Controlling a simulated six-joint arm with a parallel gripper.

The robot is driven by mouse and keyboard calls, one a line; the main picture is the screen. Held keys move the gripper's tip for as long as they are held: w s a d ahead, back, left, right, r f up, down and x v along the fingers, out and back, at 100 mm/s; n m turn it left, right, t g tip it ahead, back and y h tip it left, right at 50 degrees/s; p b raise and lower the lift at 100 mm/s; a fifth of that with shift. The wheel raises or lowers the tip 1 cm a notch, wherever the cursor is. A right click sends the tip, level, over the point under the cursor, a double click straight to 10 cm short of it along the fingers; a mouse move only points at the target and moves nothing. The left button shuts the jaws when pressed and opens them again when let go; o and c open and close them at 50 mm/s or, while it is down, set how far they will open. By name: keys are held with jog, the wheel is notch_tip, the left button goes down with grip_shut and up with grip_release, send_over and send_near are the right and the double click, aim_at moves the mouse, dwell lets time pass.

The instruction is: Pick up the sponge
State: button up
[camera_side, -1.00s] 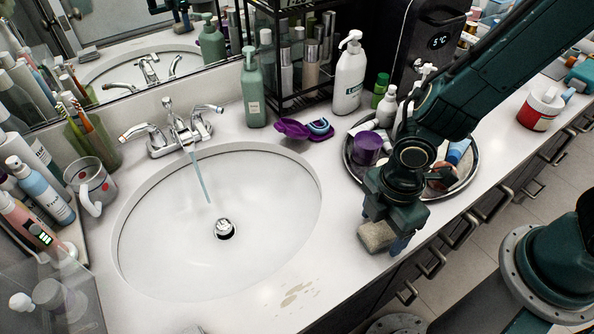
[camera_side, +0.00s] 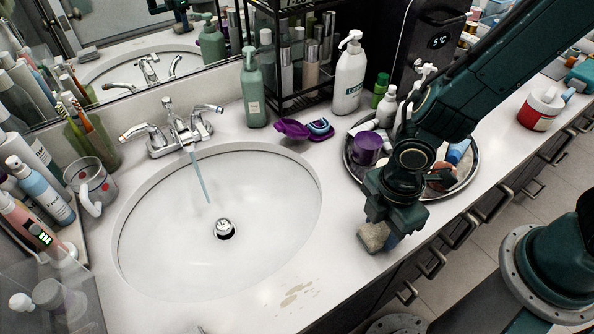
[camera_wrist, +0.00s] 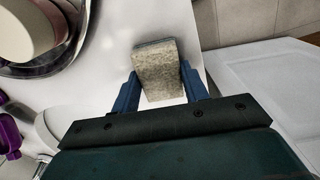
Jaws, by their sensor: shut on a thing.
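The sponge (camera_side: 373,236) is a small beige block at the counter's front edge, right of the sink. My gripper (camera_side: 388,240) points down over it, with the sponge between its blue fingers. In the wrist view the sponge (camera_wrist: 158,72) sits between the two fingers of my gripper (camera_wrist: 160,90), which are shut on its sides. The side view partly hides the sponge behind the gripper, and I cannot tell whether it touches the counter.
A round metal tray (camera_side: 462,185) with a purple jar (camera_side: 366,149) and other items stands just behind my gripper. The sink (camera_side: 160,245) with running water lies to the left. A stain (camera_side: 296,293) marks the counter. Bare counter lies between sink and gripper.

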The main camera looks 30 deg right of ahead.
aim_at(377, 227)
jog(key=shift+r, duration=0.1)
notch_tip(377, 227, up, 20)
dwell(1.0)
jog(key=o, duration=0.4)
jog(key=c, duration=0.3)
jog(key=w+a+f+m+t+y, duration=0.1)
jog(key=w+a+f+m, duration=0.2)
jog(key=w+f, duration=0.4)
jog(key=w+a+f+m+t+y, duration=0.1)
jog(key=w+a+f+m+t, duration=0.1)
jog(key=w+a+f, duration=0.3)
jog(key=w+a+f+m+t+y, duration=0.1)
jog(key=w+a+f+m, duration=0.3)
jog(key=w+f, duration=0.5)
notch_tip(377, 227, down, 4)
jog(key=shift+r+t, duration=0.1)
jog(key=shift+t, duration=0.3)
